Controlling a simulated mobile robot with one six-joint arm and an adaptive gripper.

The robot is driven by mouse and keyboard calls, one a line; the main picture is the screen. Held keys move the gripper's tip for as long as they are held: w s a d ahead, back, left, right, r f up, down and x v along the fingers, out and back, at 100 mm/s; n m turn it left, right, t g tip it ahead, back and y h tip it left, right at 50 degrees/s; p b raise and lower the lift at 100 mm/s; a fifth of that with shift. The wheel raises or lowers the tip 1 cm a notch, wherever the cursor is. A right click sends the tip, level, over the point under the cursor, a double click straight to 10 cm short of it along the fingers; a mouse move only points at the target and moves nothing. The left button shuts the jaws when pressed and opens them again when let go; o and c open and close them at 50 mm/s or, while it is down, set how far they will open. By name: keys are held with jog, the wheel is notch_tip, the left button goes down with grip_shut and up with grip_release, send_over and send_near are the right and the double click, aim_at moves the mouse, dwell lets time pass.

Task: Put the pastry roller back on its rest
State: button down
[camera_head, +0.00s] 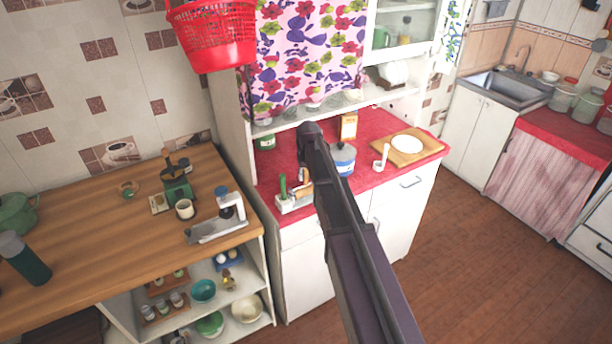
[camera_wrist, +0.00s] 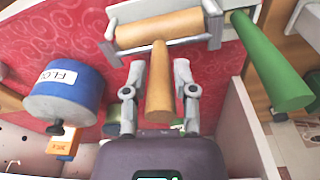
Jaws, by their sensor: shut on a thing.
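The pastry roller shows in the wrist view, with a wooden barrel (camera_wrist: 160,28) and a wooden handle (camera_wrist: 159,95) pointing toward me. My gripper (camera_wrist: 159,75) has its two grey fingers on either side of that handle and is shut on it. A pale grey rest (camera_wrist: 109,47) lies around or just behind the barrel; I cannot tell whether the barrel touches it. In the head view the roller (camera_head: 304,188) is partly hidden by my arm, at a pale rest (camera_head: 290,205) near the red counter's left front edge.
A green-handled tool (camera_wrist: 270,62) stands close to the roller. A blue-and-white flour jar (camera_head: 343,160) is right of it on the red counter (camera_head: 378,121), with a carton (camera_head: 348,126) behind. A board with a plate (camera_head: 431,148) lies farther right. A cabinet side wall bounds the left.

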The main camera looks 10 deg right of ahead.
jog(key=shift+f, duration=0.2)
dwell(0.3)
jog(key=shift+f+b, duration=0.3)
jog(key=shift+b, duration=0.15)
jog(key=shift+c, duration=1.7)
grip_release()
jog(key=shift+r, duration=0.2)
notch_tip(320, 180, up, 9)
jog(key=p, duration=0.9)
jog(key=shift+r+p, duration=0.15)
jog(key=shift+p, duration=0.2)
